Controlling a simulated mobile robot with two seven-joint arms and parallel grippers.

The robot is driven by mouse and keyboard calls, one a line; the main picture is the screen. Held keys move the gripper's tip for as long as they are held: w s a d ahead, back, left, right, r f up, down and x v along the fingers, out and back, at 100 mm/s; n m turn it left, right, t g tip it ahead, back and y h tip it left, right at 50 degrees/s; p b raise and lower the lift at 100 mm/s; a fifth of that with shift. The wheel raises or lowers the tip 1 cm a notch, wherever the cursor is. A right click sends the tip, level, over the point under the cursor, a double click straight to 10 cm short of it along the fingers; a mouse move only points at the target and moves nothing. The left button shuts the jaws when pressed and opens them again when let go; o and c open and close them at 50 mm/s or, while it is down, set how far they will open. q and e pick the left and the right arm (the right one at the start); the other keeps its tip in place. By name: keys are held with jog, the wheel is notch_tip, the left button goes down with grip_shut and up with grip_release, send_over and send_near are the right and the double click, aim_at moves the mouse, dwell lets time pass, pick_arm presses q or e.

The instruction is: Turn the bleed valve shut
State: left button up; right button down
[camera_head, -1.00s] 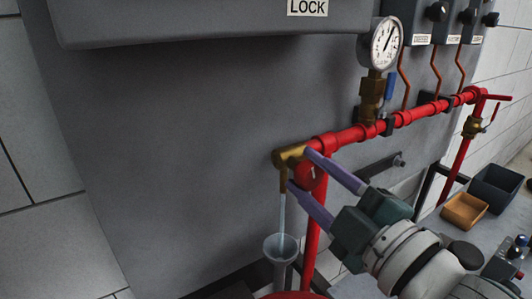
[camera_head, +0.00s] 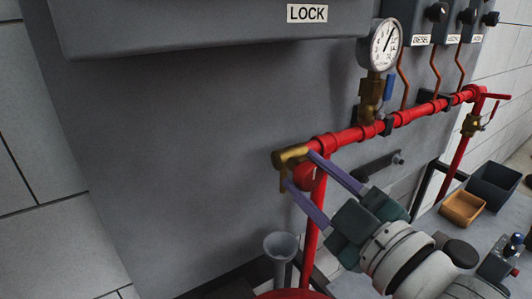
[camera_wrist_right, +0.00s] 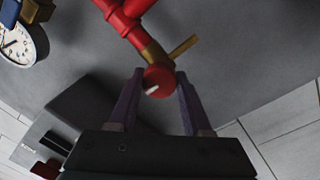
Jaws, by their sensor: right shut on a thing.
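The bleed valve is a brass body (camera_head: 289,157) with a red round knob (camera_head: 305,178) at the left end of the red pipe. A brass spout hangs from it above a grey funnel (camera_head: 281,246), and no water stream shows between them. My right gripper (camera_head: 300,168) has its two purple fingers on either side of the knob, shut on it. In the right wrist view, the knob (camera_wrist_right: 158,80) with a white mark sits between the fingertips. The fingers hide part of the valve. My left gripper is not in view.
A pressure gauge (camera_head: 385,46) with a blue-handled brass valve (camera_head: 370,98) stands on the red pipe (camera_head: 412,114). A grey cabinet wall is behind. At right are an orange bin (camera_head: 462,208), a dark bin (camera_head: 494,187) and a red-handled valve (camera_head: 472,125).

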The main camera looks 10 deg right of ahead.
jog(key=shift+r, duration=0.25)
jog(key=shift+c, duration=1.8)
grip_release()
jog(key=shift+f, duration=0.15)
jog(key=v, duration=1)
jog(key=shift+b, duration=0.3)
jog(key=shift+w+d+f, duration=0.1)
